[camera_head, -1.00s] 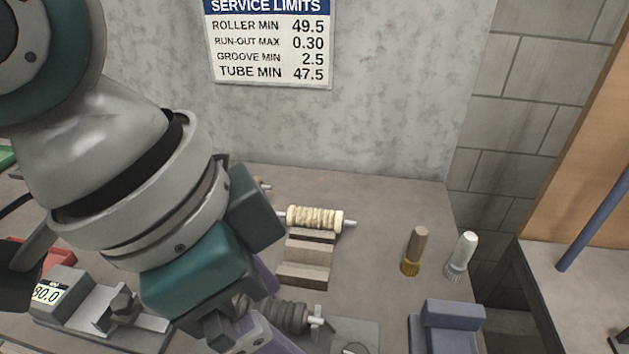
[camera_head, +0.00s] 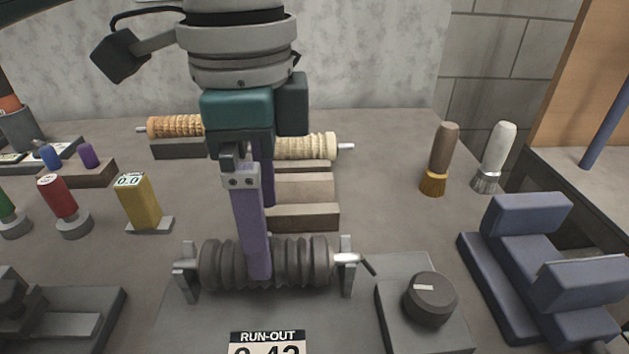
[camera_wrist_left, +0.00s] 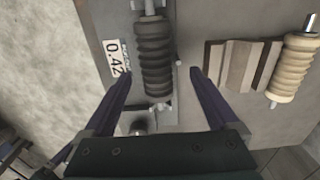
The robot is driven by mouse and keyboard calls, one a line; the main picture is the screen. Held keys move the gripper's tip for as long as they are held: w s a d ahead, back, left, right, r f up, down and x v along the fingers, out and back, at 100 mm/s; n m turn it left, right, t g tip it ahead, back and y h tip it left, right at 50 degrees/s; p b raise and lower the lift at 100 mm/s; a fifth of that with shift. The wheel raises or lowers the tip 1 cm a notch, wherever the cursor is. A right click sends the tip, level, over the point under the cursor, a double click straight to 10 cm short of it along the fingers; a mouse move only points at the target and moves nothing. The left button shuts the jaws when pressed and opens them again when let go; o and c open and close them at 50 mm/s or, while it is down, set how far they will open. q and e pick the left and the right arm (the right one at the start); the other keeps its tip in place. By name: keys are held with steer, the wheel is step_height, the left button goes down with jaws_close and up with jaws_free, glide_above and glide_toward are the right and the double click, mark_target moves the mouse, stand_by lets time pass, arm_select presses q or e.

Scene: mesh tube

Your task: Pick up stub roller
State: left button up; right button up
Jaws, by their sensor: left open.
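A dark grey ribbed roller (camera_head: 301,262) lies level across the two end supports of the run-out stand (camera_head: 205,318). It also shows in the left wrist view (camera_wrist_left: 153,56). A cream ribbed roller (camera_head: 308,147) lies behind it, at the stepped wooden block, and an orange-tan ribbed roller (camera_head: 175,126) lies at the back left. I cannot tell by looks which one is called the stub roller. My left gripper (camera_head: 263,238) is open and points down at the dark roller. In the wrist view its fingers (camera_wrist_left: 158,77) lie on either side of that roller, with nothing gripped.
A dark knob (camera_head: 430,298) sits right of the stand. A blue-grey block fixture (camera_head: 535,270) stands at the right, with two brushes (camera_head: 440,160) behind it. A yellow gauge block (camera_head: 140,203) and coloured plugs (camera_head: 60,200) stand at the left. The bench between knob and brushes is clear.

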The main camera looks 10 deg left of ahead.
arm_select(q)
steer(key=f, duration=0.5)
steer(key=shift+s+f, duration=0.25)
steer(key=shift+s, duration=0.05)
jaws_close()
stand_by(0.5)
steer(key=shift+r, duration=0.1)
